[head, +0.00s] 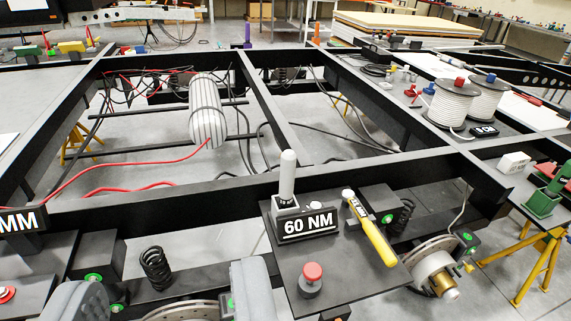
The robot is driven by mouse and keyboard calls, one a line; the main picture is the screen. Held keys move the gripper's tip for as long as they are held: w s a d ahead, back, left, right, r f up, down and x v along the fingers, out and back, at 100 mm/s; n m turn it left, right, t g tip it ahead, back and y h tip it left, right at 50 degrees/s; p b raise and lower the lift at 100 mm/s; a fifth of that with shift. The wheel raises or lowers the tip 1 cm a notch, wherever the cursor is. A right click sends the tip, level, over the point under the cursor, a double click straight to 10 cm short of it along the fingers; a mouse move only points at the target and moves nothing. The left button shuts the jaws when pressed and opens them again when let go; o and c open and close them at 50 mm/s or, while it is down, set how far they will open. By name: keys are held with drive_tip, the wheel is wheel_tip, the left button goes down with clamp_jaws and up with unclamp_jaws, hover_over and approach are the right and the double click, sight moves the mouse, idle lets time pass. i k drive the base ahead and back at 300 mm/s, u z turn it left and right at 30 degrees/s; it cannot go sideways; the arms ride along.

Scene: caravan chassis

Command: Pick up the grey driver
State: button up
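A driver with a pale grey, rounded handle (288,172) stands upright in a grey holder on a dark plate (345,284) fixed to the black frame, right of centre. A black "60 NM" sign (308,225) stands in front and hides part of the holder. The driver's lower end is hidden. My gripper (167,293) shows at the bottom edge as two grey, rounded fingers set wide apart. It is open, below and left of the driver, and nothing is visibly held. A brake disc shows low between the fingers.
A yellow-handled tool (370,230) lies right of the sign, and a red knob (312,272) stands in front. A black coil spring (156,268) stands left of centre. A green driver in a green holder (546,200) is far right. Black frame beams cross the view.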

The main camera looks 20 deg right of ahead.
sight(288, 158)
drive_tip(key=i, duration=0.9)
drive_tip(key=u, duration=0.05)
